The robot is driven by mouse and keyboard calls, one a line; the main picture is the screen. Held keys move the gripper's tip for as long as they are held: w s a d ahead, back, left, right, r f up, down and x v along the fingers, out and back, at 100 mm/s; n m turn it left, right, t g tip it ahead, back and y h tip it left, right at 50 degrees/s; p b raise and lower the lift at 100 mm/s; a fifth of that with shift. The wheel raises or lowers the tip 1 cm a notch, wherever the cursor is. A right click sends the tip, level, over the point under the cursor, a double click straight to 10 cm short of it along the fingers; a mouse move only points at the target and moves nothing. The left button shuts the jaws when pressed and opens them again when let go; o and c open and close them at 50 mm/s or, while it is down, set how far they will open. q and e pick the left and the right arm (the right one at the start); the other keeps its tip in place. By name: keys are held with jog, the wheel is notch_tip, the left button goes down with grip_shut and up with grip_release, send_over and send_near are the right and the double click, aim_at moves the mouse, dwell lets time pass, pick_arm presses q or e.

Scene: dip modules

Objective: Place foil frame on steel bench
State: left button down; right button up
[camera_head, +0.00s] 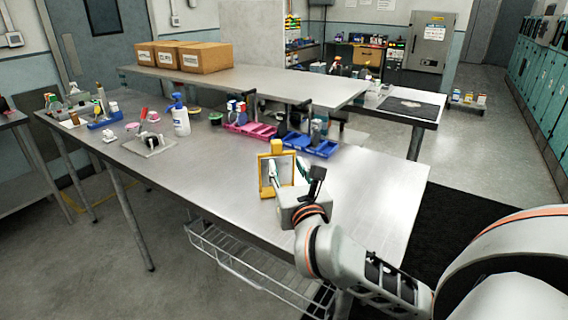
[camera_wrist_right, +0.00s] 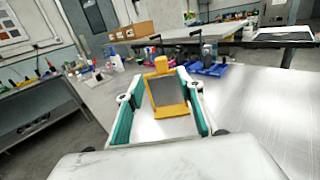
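The foil frame (camera_head: 264,187) is a yellow upright frame around a grey panel, with a yellow block at its top. It appears upright over the steel bench (camera_head: 350,190), towards its right end; I cannot tell whether its base touches the top. My right gripper (camera_head: 288,169) is at the frame, fingers spread. In the right wrist view the foil frame (camera_wrist_right: 170,111) lies between the two teal-padded fingers. A gap shows on its left side; its right edge is close to the right finger, and contact there is unclear. My left gripper is not in view.
Pink (camera_head: 250,130) and blue trays (camera_head: 312,146) stand behind the frame. A spray bottle (camera_head: 180,118), a small grey plate (camera_head: 150,145) and several small items are farther left. A raised shelf with cardboard boxes (camera_head: 204,57) runs behind. The bench's right end is bare.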

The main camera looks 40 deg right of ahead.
jog(key=s+a+r+n+t, duration=0.2)
jog(key=s+a+n+t, duration=0.3)
jog(key=n, duration=0.6)
jog(key=a+f+n+y, duration=0.9)
jog(key=f+n+y, duration=0.15)
jog(key=n, duration=0.75)
jog(key=s+a+f+n+g+y, duration=0.15)
jog(key=f+n, duration=0.25)
jog(key=f, duration=0.4)
jog(key=s+a+f+n+g, duration=0.3)
jog(key=f+n, duration=0.2)
jog(key=f, duration=0.2)
jog(key=s+d+f+n+g+h, duration=0.1)
jog(key=s+f+n+g, duration=0.2)
jog(key=f, duration=0.6)
jog(key=s+d+f+n+g+h, duration=0.1)
jog(key=s+f+n+g, duration=0.2)
jog(key=s+f, duration=0.4)
notch_tip(320, 180, down, 4)
jog(key=shift+d+r+n, duration=0.2)
jog(key=shift+r+n, duration=0.05)
jog(key=shift+n, duration=0.15)
